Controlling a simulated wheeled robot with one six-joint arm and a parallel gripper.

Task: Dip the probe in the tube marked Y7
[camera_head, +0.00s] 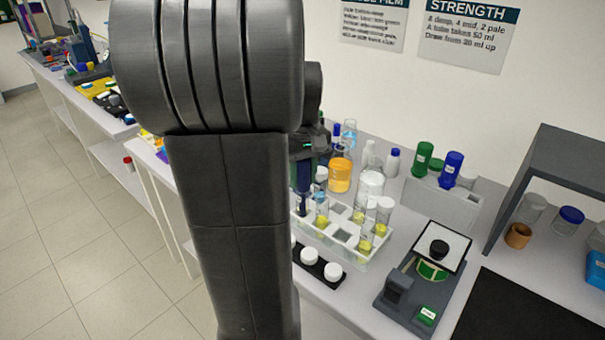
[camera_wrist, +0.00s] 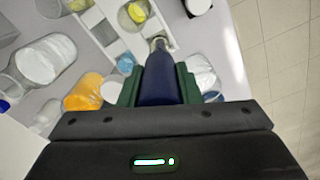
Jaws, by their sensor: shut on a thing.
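My gripper (camera_wrist: 159,88) has green fingers shut on a dark blue probe (camera_wrist: 160,78). In the head view the probe (camera_head: 304,181) points down at the left end of the white tube rack (camera_head: 330,247), beside a clear tube (camera_head: 322,211) holding yellow liquid. More tubes with yellow liquid, such as this one (camera_head: 383,216), stand at the rack's right end. The rack also shows in the wrist view (camera_wrist: 121,46), with a yellow-filled tube (camera_wrist: 134,14) above the probe's tip. I cannot tell whether the tip is inside a tube. No Y7 mark is readable. My arm hides the rack's left part.
White-capped vials (camera_head: 332,271) sit in a black strip in front. A dark grey instrument (camera_head: 425,275) stands to the right. Green (camera_head: 422,158) and blue (camera_head: 451,169) bottles are behind.

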